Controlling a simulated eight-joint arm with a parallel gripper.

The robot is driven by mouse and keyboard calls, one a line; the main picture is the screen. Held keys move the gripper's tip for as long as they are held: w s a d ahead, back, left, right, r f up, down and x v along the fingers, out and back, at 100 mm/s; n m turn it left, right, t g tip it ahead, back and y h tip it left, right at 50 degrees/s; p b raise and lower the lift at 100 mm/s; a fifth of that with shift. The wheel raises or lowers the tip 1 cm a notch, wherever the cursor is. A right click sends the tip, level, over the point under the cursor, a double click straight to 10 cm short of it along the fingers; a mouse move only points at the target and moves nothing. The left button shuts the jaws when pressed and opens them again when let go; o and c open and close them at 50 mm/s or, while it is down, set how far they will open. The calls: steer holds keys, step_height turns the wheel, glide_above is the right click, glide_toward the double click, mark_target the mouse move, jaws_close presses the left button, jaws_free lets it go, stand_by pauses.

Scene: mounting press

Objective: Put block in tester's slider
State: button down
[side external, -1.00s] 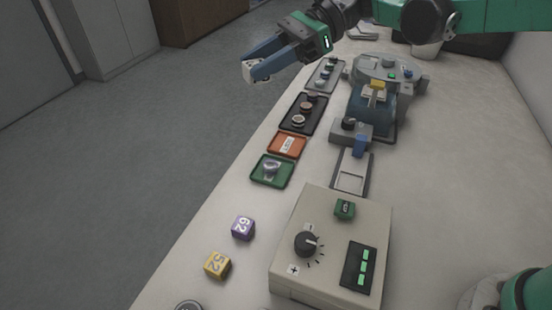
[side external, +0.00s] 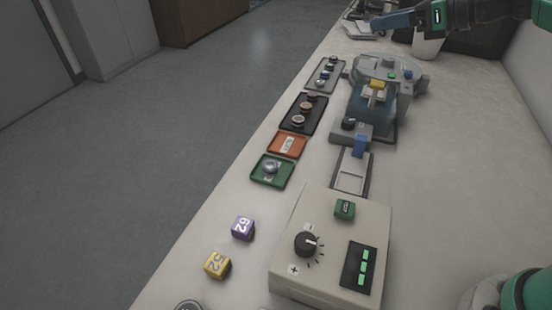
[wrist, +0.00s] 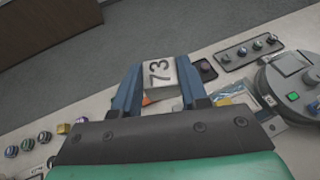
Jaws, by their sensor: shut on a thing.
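My gripper (side external: 374,24) is at the top of the side view, above the far end of the bench. In the side view I cannot make out the block clearly. A pale sliding tray with a square frame (side external: 352,172) lies between the blue-grey machine (side external: 372,108) and the beige control box (side external: 330,245); its square looks empty. Which of these is the tester is not labelled.
A purple block 62 (side external: 243,228) and a yellow block 52 (side external: 217,265) stand at the near left. Green (side external: 257,181), orange (side external: 273,145), black (side external: 284,124) and grey (side external: 311,82) trays line the left edge.

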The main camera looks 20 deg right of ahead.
mark_target(395, 153)
steer(key=s+d+f+n+g+y, duration=0.3)
steer(key=d+f+n+g+y, duration=0.25)
steer(key=d+n, duration=0.25)
steer(key=shift+g+y, duration=0.35)
steer(key=shift+g, duration=0.2)
step_height(395, 153, down, 20)
steer(key=shift+s+d+r, duration=0.1)
steer(key=shift+s+r, duration=0.05)
steer(key=shift+r, duration=0.1)
steer(key=shift+f, duration=0.1)
steer(key=shift+c, duration=2.3)
jaws_free()
